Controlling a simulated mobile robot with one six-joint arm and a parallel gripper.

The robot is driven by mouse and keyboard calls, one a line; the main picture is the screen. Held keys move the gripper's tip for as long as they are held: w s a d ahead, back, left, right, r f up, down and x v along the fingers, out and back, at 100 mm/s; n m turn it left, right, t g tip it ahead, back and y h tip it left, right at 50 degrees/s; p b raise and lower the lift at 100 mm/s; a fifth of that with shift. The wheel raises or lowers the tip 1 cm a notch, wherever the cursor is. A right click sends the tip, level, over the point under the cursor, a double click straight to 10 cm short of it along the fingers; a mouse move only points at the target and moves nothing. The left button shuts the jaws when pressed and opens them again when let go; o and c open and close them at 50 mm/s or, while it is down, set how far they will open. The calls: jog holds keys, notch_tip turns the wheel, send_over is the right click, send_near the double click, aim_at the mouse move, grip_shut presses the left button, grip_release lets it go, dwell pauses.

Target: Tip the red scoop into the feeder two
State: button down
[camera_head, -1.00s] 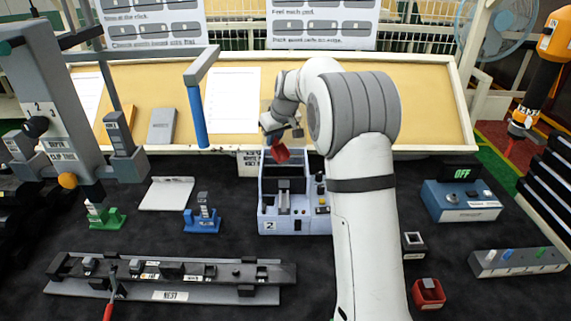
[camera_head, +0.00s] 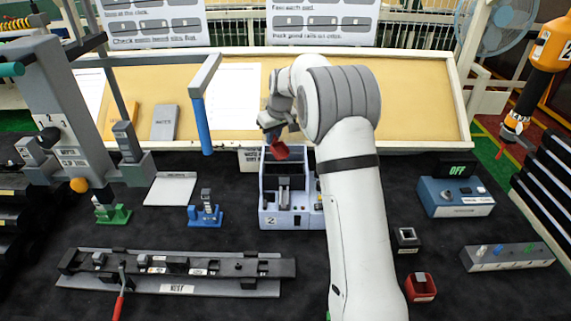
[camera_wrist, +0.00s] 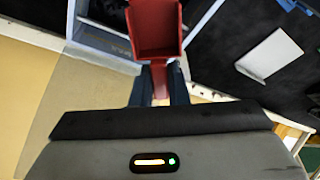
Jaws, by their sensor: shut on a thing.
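The red scoop (camera_head: 279,150) is held over the back of feeder two (camera_head: 268,211), a pale lavender box labelled 2. My gripper (camera_wrist: 162,85) is shut on the scoop's handle, which sits between the two fingers in the wrist view. The scoop's bowl (camera_wrist: 155,30) faces the wrist camera, and I see no parts inside it. In the head view the scoop looks tilted. A wall of the feeder (camera_wrist: 100,40) shows behind the scoop in the wrist view. I cannot tell whether the scoop touches the feeder.
A blue box reading OFF (camera_head: 455,198) is further right. A long rail fixture (camera_head: 180,288) lies at front left. A blue hanging handle (camera_head: 201,126) is left of my gripper.

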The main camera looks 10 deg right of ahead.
jog(key=shift+r+p, duration=0.5)
jog(key=shift+p, duration=0.5)
jog(key=r+g+p, duration=0.1)
jog(key=p, duration=0.2)
jog(key=shift+h, duration=0.3)
jog(key=shift+r+g+p, duration=0.5)
jog(key=shift+g+p, duration=0.1)
jog(key=shift+p, duration=0.4)
jog(key=shift+w+h, duration=0.1)
jog(key=shift+h, duration=0.2)
jog(key=shift+r+g, duration=0.5)
jog(key=shift+g, duration=0.1)
